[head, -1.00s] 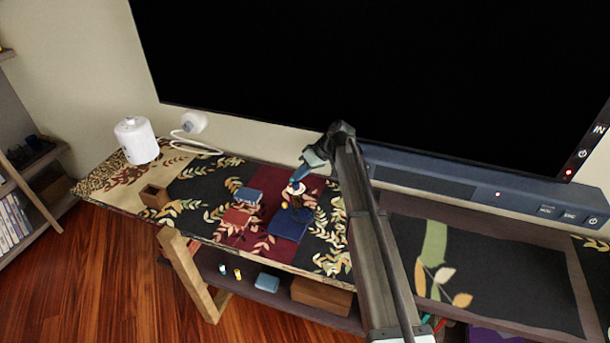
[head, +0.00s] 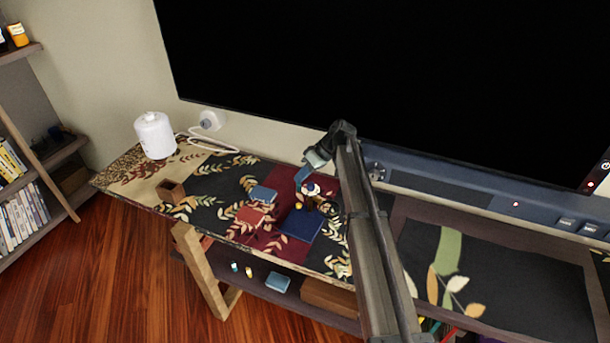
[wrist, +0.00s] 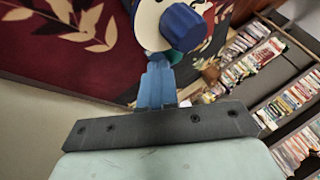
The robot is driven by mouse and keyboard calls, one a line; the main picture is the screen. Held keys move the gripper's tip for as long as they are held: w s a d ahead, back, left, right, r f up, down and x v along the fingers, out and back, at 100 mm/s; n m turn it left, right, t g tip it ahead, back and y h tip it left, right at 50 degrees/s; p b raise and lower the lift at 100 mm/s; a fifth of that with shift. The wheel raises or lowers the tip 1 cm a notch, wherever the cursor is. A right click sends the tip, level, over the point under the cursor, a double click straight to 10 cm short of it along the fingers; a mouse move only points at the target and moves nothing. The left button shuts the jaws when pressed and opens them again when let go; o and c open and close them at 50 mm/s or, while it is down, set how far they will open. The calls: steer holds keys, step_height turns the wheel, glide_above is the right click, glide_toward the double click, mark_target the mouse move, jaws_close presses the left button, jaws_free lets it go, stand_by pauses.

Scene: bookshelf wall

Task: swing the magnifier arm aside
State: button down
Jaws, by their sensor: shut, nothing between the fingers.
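What looks like the magnifier stands on a dark blue block (head: 301,225) on the table. Its small white-and-blue top part (head: 313,189) shows in the head view, with a dark ring (head: 329,208) beside it. In the wrist view a cream round part (wrist: 148,22) with a dark blue knob (wrist: 183,27) lies just beyond my fingertips. My gripper (head: 302,177) has blue fingers, shut and empty, close to the white top part. The fingers also show in the wrist view (wrist: 157,78), overlapping the cream part's lower edge; I cannot tell whether they touch.
A red block (head: 254,216), a blue block (head: 263,194) and a yellow ball (head: 297,207) are close by. A brown open box (head: 171,191) and a white canister (head: 155,135) stand left. A large black screen (head: 390,80) rises behind. The leaf-patterned table (head: 215,185) has free room left.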

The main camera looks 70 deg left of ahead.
steer(key=shift+s, duration=0.2)
stand_by(0.4)
steer(key=c, duration=1.8)
jaws_free()
steer(key=v, duration=1.3)
steer(key=shift+r, duration=0.2)
steer(key=shift+o, duration=0.6)
steer(key=shift+r, duration=0.1)
steer(key=o, duration=0.6)
steer(key=shift+n+h, duration=0.3)
steer(key=shift+n, duration=0.3)
steer(key=s, duration=0.2)
steer(key=s+a+r, duration=0.1)
steer(key=s, duration=0.2)
steer(key=s+a, duration=0.1)
steer(key=s, duration=0.1)
steer(key=shift+s+r, duration=0.25)
steer(key=shift+s, duration=0.15)
steer(key=s+r+n+t, duration=0.1)
steer(key=s+r, duration=0.1)
steer(key=s, duration=0.6)
steer(key=n+t+h, duration=0.2)
steer(key=t, duration=0.4)
glide_toward(298, 183)
steer(key=shift+n, duration=0.3)
steer(key=f, duration=0.9)
steer(key=shift+d+f, duration=0.25)
steer(key=shift+f, duration=0.1)
steer(key=shift+c, duration=0.5)
